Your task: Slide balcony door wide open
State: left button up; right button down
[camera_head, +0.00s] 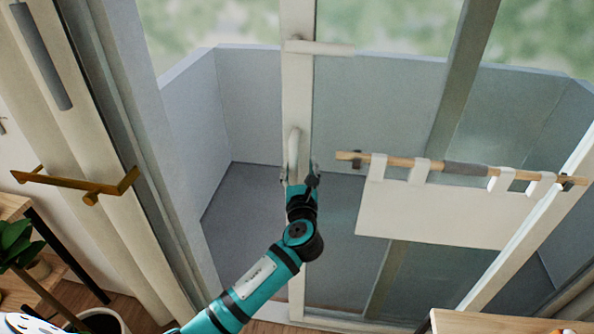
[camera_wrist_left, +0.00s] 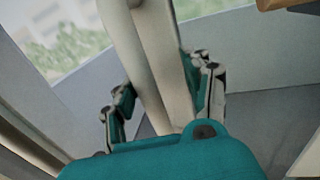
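The balcony door is a glass panel with a pale upright frame post (camera_head: 298,90). A vertical pull handle (camera_head: 293,150) sits on this post, and a short horizontal lever (camera_head: 318,47) is higher up. The post stands well to the right of the left jamb (camera_head: 125,170), and the balcony shows clearly between them. My left gripper (camera_head: 300,176) is at the handle's lower end. In the left wrist view its spread fingers (camera_wrist_left: 163,90) stand on either side of the pale handle and post (camera_wrist_left: 150,60); I cannot tell whether either touches. My right gripper is out of view.
A wooden rod (camera_head: 425,163) with a hanging white cloth (camera_head: 440,215) crosses the door right of the handle. A brass bracket (camera_head: 85,185) juts from the left frame. A plant (camera_head: 18,243) is at lower left; a wooden tabletop (camera_head: 500,322) is at lower right.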

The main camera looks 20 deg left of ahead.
pick_arm(q)
jog(key=shift+w+d+r, duration=0.1)
jog(key=shift+d, duration=0.15)
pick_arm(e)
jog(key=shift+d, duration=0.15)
pick_arm(q)
jog(key=shift+d, duration=0.1)
jog(key=v, duration=1.2)
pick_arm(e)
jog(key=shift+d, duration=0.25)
pick_arm(q)
jog(key=shift+a, duration=0.2)
